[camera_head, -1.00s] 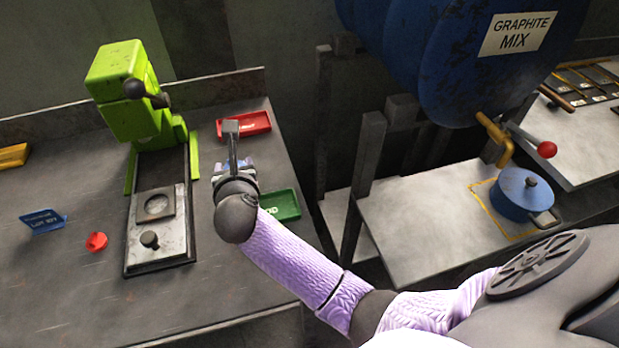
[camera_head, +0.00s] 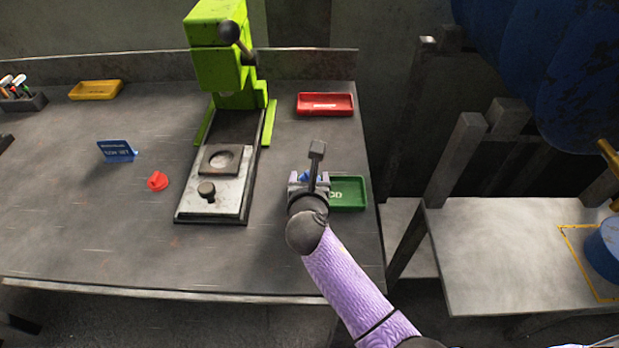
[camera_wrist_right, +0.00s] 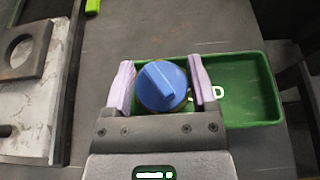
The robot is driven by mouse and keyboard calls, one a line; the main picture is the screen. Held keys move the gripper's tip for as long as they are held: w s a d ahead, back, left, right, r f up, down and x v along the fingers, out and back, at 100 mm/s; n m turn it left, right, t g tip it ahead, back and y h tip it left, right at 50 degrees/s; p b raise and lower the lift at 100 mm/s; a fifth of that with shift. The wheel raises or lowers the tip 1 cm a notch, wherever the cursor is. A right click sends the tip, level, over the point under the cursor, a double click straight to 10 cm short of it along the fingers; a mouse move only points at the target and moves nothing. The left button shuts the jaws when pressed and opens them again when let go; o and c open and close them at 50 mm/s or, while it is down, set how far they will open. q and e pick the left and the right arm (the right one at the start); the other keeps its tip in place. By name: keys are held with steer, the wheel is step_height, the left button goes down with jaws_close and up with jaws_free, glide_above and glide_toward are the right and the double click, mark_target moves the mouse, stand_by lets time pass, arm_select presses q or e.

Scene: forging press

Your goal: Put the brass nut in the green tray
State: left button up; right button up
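My right gripper (camera_head: 308,180) is at the left edge of the green tray (camera_head: 350,194). In the right wrist view, the gripper (camera_wrist_right: 163,88) has one pale finger on each side of a round blue knob (camera_wrist_right: 161,85) with a raised ridge. A thin brass-coloured edge, seemingly the brass nut (camera_wrist_right: 187,98), shows under the knob; the rest is hidden. The fingers look closed on this piece. The green tray (camera_wrist_right: 240,95) lies below and to the right, its left part hidden. My left gripper is not in view.
A green press (camera_head: 220,70) with a metal plate stands left of my gripper. A red tray (camera_head: 325,104) lies behind. A red knob (camera_head: 158,181), a blue sign (camera_head: 117,151) and a yellow tray (camera_head: 96,90) are further left. The table ends just right of the green tray.

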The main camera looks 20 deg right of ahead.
steer(key=shift+o, duration=1.4)
steer(key=shift+s+r, duration=0.1)
steer(key=shift+r, duration=0.2)
steer(key=p+v, duration=0.4)
steer(key=v, duration=0.7)
steer(key=shift+p, duration=0.4)
steer(key=shift+s+a, duration=0.15)
steer(key=shift+s, duration=0.25)
